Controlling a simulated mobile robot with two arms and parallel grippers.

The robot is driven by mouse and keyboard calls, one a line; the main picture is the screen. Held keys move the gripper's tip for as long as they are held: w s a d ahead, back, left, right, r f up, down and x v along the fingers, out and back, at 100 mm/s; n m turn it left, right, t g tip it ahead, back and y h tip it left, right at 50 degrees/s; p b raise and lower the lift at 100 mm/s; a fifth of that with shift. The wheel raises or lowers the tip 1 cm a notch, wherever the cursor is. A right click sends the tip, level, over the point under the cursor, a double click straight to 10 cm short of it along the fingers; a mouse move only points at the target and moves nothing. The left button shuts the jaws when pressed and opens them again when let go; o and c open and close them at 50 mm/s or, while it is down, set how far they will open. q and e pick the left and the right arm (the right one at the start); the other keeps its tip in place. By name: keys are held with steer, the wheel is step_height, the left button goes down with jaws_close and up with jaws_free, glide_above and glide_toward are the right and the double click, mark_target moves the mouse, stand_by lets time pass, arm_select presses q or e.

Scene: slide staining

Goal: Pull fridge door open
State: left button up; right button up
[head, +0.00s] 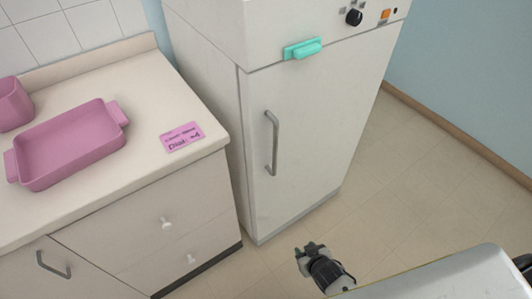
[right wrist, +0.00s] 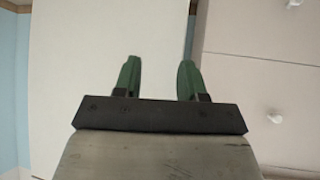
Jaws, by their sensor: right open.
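The white fridge (head: 310,120) stands right of the counter, and its door (head: 310,150) looks shut. A grey vertical bar handle (head: 271,143) is on the left side of the door. My right gripper (head: 308,251) is low in front of the fridge, below the handle in the picture and apart from it. In the right wrist view my right gripper (right wrist: 158,80) has its two green fingers spread with nothing between them. The pale fridge front (right wrist: 85,50) fills much of that view; the handle does not show there. My left gripper is not in view.
The counter (head: 140,90) at left holds a pink tray (head: 70,145), a pink container (head: 12,103) and a pink note (head: 182,137). Drawers with knobs (head: 166,222) are below. A teal handle (head: 302,48) sits above the door. Floor (head: 420,190) right of the fridge is clear.

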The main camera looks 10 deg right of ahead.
steer(key=w+a+r+t+y+b, duration=0.15)
steer(key=w+r+t, duration=0.25)
steer(key=w+r, duration=0.65)
steer(key=t+b, duration=0.2)
steer(key=t, duration=0.2)
glide_toward(276, 149)
steer(key=w, duration=0.3)
steer(key=w+a, duration=0.1)
steer(key=w, duration=0.5)
steer(key=shift+w+a+f, duration=0.15)
steer(key=shift+w+f, duration=0.05)
steer(key=shift+w, duration=0.1)
steer(key=shift+w+a, duration=0.1)
steer(key=shift+w, duration=0.45)
jaws_close()
